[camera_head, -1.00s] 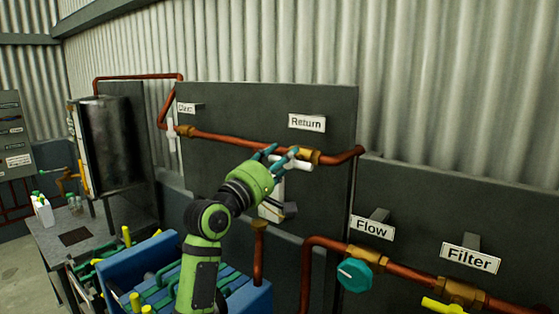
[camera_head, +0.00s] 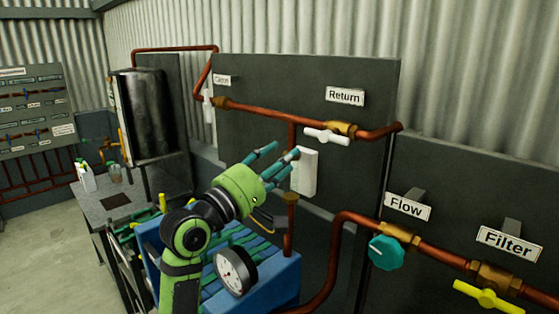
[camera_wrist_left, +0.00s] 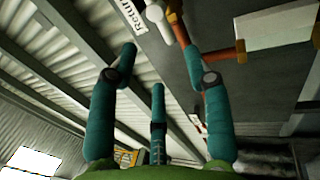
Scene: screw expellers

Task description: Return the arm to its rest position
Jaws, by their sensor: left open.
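My left arm, green and black, comes up from the lower left in the head view. Its left gripper (camera_head: 277,163) is open and empty, with teal fingers spread. It is below and left of the white Return valve handle (camera_head: 327,136), apart from it, in front of the dark panel. The handle lies roughly along the copper pipe. In the left wrist view the open fingers (camera_wrist_left: 160,75) have nothing between them; the Return sign (camera_wrist_left: 132,14) and the white handle (camera_wrist_left: 158,22) show beyond. My right gripper is not in view.
A blue machine (camera_head: 275,287) with a round gauge (camera_head: 235,272) stands close to my arm. The teal Flow knob (camera_head: 387,252) and yellow Filter handle (camera_head: 487,296) are at the right. A dark tank (camera_head: 149,113) and a metal table (camera_head: 97,211) are at the left.

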